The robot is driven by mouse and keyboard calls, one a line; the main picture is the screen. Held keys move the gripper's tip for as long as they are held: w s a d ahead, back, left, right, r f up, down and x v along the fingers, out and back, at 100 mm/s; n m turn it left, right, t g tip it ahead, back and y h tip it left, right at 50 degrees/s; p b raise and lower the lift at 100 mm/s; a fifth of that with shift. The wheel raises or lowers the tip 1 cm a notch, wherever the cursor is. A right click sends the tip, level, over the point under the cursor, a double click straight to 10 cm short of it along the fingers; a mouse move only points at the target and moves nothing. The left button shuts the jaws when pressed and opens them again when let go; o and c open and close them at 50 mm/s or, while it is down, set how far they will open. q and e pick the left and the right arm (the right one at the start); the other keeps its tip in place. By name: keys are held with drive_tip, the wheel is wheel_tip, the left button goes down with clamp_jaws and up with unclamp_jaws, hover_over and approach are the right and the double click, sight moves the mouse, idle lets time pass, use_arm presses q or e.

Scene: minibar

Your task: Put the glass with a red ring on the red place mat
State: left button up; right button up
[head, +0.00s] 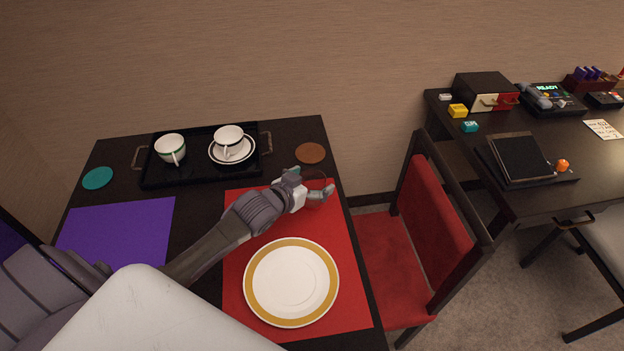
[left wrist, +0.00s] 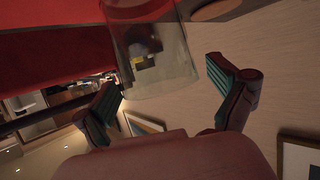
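The red place mat (head: 345,290) lies on the right side of the dark table, with a gold-rimmed white plate (head: 291,282) on it. A clear glass shows faintly at my left gripper (head: 312,182), over the mat's far right corner. In the left wrist view the glass (left wrist: 158,60) is large, with a reddish tint at its base end, and red mat surface shows beside it. The left fingers (left wrist: 168,95) are spread wide on either side of the glass's rim end, with visible gaps. Glass-to-mat contact is unclear. My right gripper is out of view.
A brown coaster (head: 310,153) lies just beyond the gripper. A black tray (head: 190,178) with two cups stands at the back left. A purple mat (head: 118,229) and teal coaster (head: 97,178) are at left. A red chair (head: 433,215) stands beside the table.

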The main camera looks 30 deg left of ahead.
use_arm(q)
drive_tip(key=shift+r, duration=0.2)
drive_tip(key=v, duration=1.2)
drive_tip(key=shift+f, duration=0.15)
